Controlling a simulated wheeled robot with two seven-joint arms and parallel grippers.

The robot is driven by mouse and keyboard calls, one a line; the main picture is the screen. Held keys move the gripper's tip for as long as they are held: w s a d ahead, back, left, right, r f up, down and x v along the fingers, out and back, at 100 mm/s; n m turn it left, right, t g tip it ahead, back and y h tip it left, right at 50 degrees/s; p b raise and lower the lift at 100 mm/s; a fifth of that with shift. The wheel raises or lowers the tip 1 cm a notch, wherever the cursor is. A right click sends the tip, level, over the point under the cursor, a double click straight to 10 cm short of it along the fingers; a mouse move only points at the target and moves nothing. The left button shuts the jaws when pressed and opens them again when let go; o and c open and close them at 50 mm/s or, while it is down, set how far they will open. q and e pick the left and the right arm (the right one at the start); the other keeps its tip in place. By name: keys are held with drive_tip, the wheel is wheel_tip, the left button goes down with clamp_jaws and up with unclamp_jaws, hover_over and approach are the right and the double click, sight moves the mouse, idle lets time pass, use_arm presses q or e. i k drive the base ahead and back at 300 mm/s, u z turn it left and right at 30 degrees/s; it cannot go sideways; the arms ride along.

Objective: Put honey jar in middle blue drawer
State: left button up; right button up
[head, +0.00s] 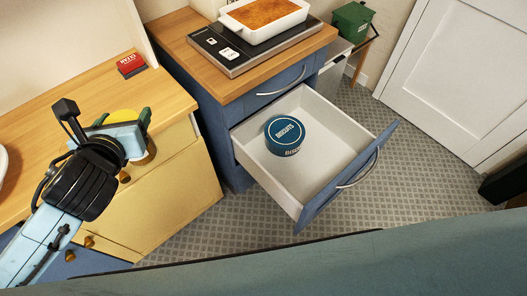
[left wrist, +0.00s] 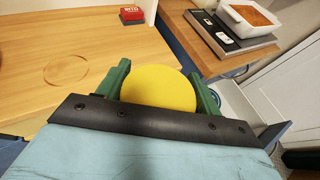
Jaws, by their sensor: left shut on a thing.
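In the left wrist view the yellow lid (left wrist: 158,82) fills the space between two green fingers. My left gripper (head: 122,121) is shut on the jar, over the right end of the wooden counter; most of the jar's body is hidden. The middle blue drawer (head: 336,187) is pulled open, to the right of the gripper and lower. A round blue biscuit tin (head: 285,133) sits inside it towards the back left. My right gripper is not in view.
The drawer has bare floor at its front and right. Above it, the blue cabinet's top (head: 193,38) bears a kitchen scale (head: 231,62) with a white baking dish (head: 246,32). A red box (head: 131,65) lies on the wooden counter (head: 60,104). A white door (head: 460,75) is at right.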

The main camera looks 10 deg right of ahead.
sight(313, 168)
drive_tip(key=k, duration=0.4)
drive_tip(key=z, duration=1.9)
drive_tip(key=i, duration=1.6)
drive_tip(key=u, duration=1.8)
